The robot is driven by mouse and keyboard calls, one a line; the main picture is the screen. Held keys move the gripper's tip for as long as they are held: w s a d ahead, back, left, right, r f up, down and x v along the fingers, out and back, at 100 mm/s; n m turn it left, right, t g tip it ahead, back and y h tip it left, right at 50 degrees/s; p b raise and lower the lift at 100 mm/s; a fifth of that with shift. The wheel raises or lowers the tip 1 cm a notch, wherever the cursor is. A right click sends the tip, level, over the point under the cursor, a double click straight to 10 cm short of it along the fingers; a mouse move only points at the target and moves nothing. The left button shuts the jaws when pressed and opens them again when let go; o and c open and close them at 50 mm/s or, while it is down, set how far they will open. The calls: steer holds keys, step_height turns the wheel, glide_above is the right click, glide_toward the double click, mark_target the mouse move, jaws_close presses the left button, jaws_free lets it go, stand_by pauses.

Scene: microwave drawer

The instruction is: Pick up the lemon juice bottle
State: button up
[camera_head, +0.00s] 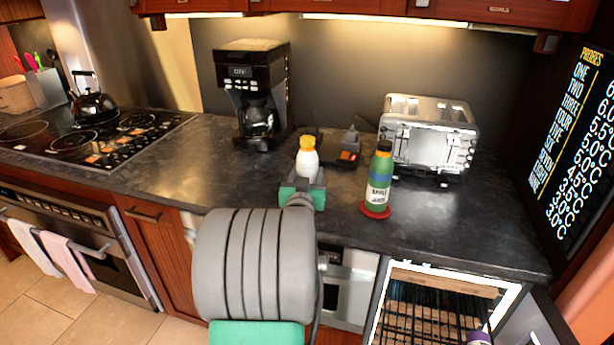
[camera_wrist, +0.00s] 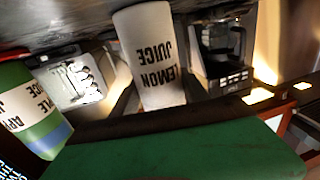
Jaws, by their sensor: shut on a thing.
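The lemon juice bottle (camera_head: 307,161) is white with a yellow cap, upright above the counter in the head view. In the wrist view the lemon juice bottle (camera_wrist: 152,55) appears upside down, its label readable, between two dark fingers. My gripper (camera_head: 304,180) is shut on the bottle; it also shows in the wrist view (camera_wrist: 158,98). My green gripper body hides the bottle's lower part in the head view. I cannot tell whether its base touches the counter.
A green apple juice bottle (camera_head: 380,180) stands on a red disc to the right. Behind are a coffee maker (camera_head: 255,95) and a toaster (camera_head: 428,138). An open drawer (camera_head: 440,305) is at lower right. The counter (camera_head: 190,165) is clear to the left.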

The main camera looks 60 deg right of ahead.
jaws_close()
steer(key=shift+r, duration=0.15)
